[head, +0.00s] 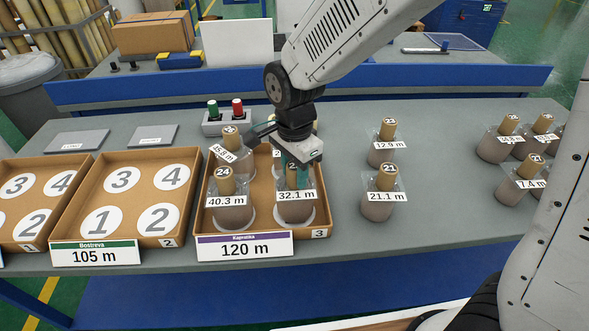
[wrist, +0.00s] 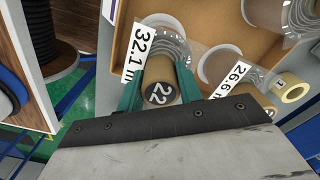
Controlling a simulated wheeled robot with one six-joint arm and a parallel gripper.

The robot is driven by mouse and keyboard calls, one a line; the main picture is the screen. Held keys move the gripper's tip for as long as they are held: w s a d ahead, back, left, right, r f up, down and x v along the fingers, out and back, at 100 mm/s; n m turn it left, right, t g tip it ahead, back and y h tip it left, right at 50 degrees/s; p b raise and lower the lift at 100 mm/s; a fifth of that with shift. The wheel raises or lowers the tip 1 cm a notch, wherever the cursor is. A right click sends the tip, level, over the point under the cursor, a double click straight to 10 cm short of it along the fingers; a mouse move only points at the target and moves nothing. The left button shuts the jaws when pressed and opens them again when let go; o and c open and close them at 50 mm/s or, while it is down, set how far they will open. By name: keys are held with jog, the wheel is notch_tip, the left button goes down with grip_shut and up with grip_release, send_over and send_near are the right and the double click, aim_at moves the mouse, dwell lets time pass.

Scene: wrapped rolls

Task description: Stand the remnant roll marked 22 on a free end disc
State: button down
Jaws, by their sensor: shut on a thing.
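The remnant roll marked 22 (wrist: 160,93) has a brown core, a clear-wrapped grey body and a 32.1 m label. In the head view this roll (head: 294,211) is upright at the front right of tray 3 (head: 325,222), over a white end disc whose rim shows around its base. I cannot tell whether it presses fully on the disc. My gripper (head: 292,175) points down from above, its green fingers shut on the core. In the wrist view the gripper (wrist: 160,88) has one finger on each side of the core. The tray's card reads Kapratika 120 m.
A 40.3 m roll (head: 230,205) stands close on the left in tray 3, with more rolls behind. Tray 2 (head: 150,165), Bostreva 105 m, has bare numbered discs.

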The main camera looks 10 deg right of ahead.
jog(key=shift+f, duration=0.4)
dwell(0.3)
jog(key=c, duration=0.9)
grip_release()
jog(key=shift+o, duration=0.2)
jog(key=shift+r, duration=0.1)
notch_tip(320, 180, up, 8)
jog(key=shift+f, duration=0.15)
